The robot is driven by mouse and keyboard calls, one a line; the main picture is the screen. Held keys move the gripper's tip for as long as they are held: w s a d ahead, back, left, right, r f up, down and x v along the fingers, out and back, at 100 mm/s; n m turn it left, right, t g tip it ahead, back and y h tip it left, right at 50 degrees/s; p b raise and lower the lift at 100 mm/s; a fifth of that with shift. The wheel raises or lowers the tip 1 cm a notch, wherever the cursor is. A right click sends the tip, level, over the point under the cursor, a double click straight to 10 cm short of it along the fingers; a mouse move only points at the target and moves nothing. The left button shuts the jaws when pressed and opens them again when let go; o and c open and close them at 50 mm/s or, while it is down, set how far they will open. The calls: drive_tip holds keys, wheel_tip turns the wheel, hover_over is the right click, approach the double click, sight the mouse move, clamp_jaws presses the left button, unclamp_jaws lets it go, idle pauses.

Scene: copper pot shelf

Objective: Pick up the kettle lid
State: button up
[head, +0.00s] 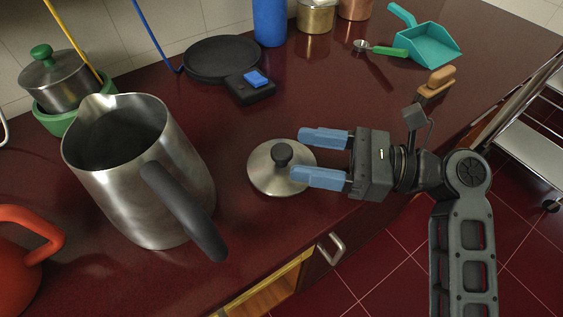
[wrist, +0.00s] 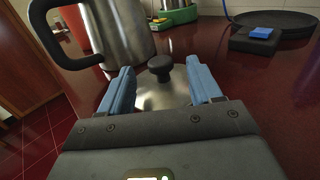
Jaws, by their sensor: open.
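The kettle lid (head: 263,178) is a round steel disc with a black knob (head: 282,153), lying flat on the dark red counter. My gripper (head: 312,157) is open, and its two blue fingers reach in from the right over the near edge of the lid. In the wrist view my gripper (wrist: 158,92) has the lid (wrist: 165,96) between and beyond its fingers, with the knob (wrist: 160,67) just past the fingertips in the picture. I cannot tell whether the fingers touch the lid. A steel kettle (head: 140,180) with a dark handle stands open to the left.
A red kettle (head: 12,262) stands at the lower left. A green bowl (head: 60,121) holds a lidded pot. A black round plate (head: 222,57) and a black block with a blue top (head: 251,86) lie behind. A teal dustpan (head: 425,44) lies far right. Counter around the lid is clear.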

sight(282, 150)
drive_tip(key=a, duration=0.2)
drive_tip(key=w+a, duration=0.1)
drive_tip(key=a, duration=0.1)
drive_tip(key=shift+a, duration=0.4)
drive_tip(key=c, duration=1)
drive_tip(key=shift+c, duration=0.2)
drive_tip(key=shift+r, duration=0.1)
